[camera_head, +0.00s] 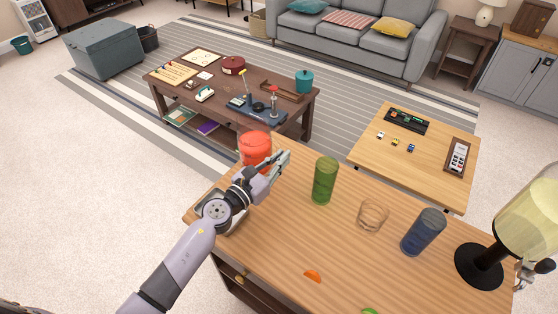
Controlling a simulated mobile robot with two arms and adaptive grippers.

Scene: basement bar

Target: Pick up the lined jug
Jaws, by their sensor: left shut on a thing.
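A red, see-through vessel (256,147) is at the far left end of the wooden bar top; it is the thing at my left gripper. My left gripper (274,163) is shut on this red vessel, and its fingers and wrist hide the lower part. I cannot tell whether its base touches the bar top, or whether it is the lined jug. A green, see-through tumbler (325,180) stands upright to the right of the gripper, apart from it.
The bar top (305,235) also carries a low clear glass (373,214), a blue tumbler (422,232), a drink dispenser (524,222) and an orange slice (313,276). A dark coffee table (183,94) and a light wooden table (375,151) stand beyond.

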